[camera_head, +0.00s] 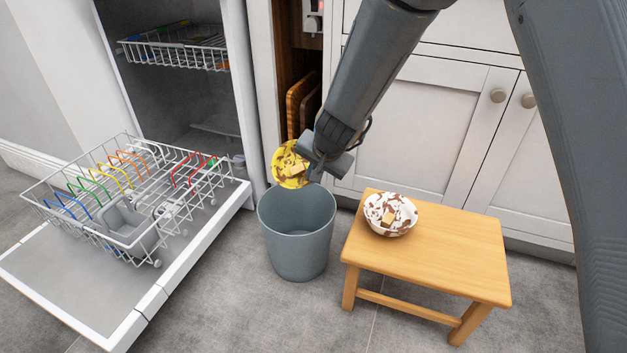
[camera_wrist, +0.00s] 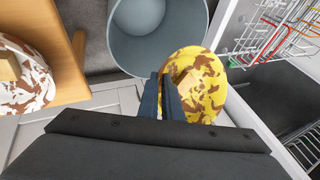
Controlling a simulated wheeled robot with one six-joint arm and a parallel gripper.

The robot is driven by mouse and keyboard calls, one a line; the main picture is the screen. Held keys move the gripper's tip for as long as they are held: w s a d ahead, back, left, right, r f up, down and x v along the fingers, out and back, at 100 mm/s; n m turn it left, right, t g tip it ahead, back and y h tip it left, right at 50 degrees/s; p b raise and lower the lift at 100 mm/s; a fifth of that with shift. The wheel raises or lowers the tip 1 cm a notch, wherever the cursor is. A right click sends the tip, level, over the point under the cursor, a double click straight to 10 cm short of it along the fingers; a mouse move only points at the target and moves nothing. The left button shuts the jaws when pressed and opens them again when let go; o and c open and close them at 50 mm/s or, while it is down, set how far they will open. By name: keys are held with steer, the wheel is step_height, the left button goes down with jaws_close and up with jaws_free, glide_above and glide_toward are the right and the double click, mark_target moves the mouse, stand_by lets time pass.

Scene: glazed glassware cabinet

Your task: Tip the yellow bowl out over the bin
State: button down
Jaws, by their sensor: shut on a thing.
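The yellow bowl (camera_head: 286,172) has brown smears and a tan chunk inside. It is held up above the back left rim of the grey-blue bin (camera_head: 298,240), with its inside facing the head camera. My gripper (camera_head: 316,168) is shut on its right edge. In the wrist view the fingers (camera_wrist: 171,97) pinch the rim of the yellow bowl (camera_wrist: 205,85), and the chunk and smears still show in it. The bin (camera_wrist: 157,30) lies just beyond the bowl there. The part of the bin floor I can see looks empty.
A white bowl (camera_head: 390,214) with brown smears and a chunk stands on a small wooden stool (camera_head: 450,260) right of the bin. An open dishwasher with a pulled-out lower rack (camera_head: 130,195) is at left. White cabinets (camera_head: 430,120) stand behind.

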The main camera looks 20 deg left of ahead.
steer(key=shift+f+t+b, duration=0.35)
steer(key=shift+t+b, duration=0.15)
steer(key=shift+b, duration=1.2)
steer(key=b, duration=0.2)
steer(key=shift+s+f+t+b, duration=0.1)
steer(key=shift+f+t+b, duration=0.1)
steer(key=shift+t+b, duration=0.15)
steer(key=shift+f+t+b, duration=0.15)
steer(key=shift+t+b, duration=0.2)
steer(key=shift+b, duration=0.5)
steer(key=shift+n+b, duration=0.3)
steer(key=shift+b, duration=0.1)
steer(key=shift+w+f+n+t+y+b, duration=0.2)
steer(key=shift+f+n+t+b, duration=0.3)
steer(key=shift+t+b, duration=0.85)
steer(key=shift+w+f+n+t+y+b, duration=0.15)
steer(key=shift+f+n+t+b, duration=0.35)
steer(key=shift+t, duration=1.55)
steer(key=shift+w+f+n+t+y+b, duration=0.25)
steer(key=shift+f+t+b, duration=0.4)
steer(key=shift+t+b, duration=0.8)
steer(key=shift+t, duration=0.25)
